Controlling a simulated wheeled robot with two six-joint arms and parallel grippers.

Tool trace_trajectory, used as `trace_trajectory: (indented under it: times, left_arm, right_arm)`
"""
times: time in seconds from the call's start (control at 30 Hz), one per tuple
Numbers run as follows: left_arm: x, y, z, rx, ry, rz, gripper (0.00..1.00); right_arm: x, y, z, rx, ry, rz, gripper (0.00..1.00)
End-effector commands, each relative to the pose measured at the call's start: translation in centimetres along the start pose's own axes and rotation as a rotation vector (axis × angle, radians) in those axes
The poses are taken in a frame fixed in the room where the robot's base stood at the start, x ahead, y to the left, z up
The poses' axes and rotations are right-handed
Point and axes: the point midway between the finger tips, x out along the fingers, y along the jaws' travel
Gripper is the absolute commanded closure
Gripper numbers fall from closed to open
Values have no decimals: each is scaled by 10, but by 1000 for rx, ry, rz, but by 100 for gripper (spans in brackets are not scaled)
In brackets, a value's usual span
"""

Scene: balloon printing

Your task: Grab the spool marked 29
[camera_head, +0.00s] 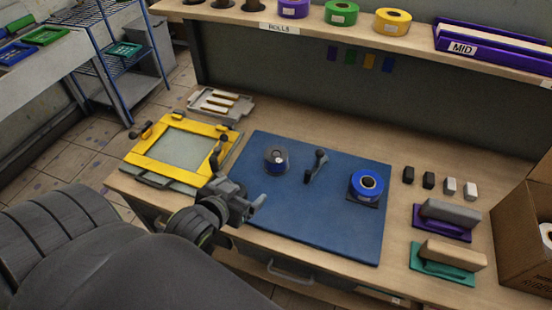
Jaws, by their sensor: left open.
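Three spools, one purple (293,9), one green (341,13) and one yellow (392,22), sit on the upper shelf with small white labels. Their label text is too small to read, so I cannot tell which is marked 29. A blue spool (366,183) sits on a dark base on the blue mat (310,221). A dark round piece (276,159) with a blue rim is at the mat's back left. My left gripper (257,204) is open and empty over the mat's front left edge, apart from the spools. My right gripper is not in view.
A yellow frame (146,163) lies at the left of the bench, a grey tray (209,107) behind it. A black-handled tool (317,165) is on the mat. Small blocks, purple (430,224) and green (423,264) holders and a cardboard box (525,225) stand right. A shelf (440,55) overhangs the back.

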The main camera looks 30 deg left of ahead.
Motion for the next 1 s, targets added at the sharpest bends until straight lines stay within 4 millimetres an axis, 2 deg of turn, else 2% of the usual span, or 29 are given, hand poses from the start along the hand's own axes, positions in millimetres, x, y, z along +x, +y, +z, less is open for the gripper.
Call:
trace_trajectory:
  times: [0.1, 0.27, 0.8, 1.0]
  left_arm:
    - [2, 2, -22, -17, 105, 23, 11]
    - [8, 4, -35, -28, 159, 37, 11]
    - [94, 8, -50, -28, 158, 38, 11]
    - [117, 8, -52, -29, 157, 37, 11]
  right_arm:
    - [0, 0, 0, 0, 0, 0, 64]
    - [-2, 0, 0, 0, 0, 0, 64]
    - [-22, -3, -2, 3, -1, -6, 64]
    - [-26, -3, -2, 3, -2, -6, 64]
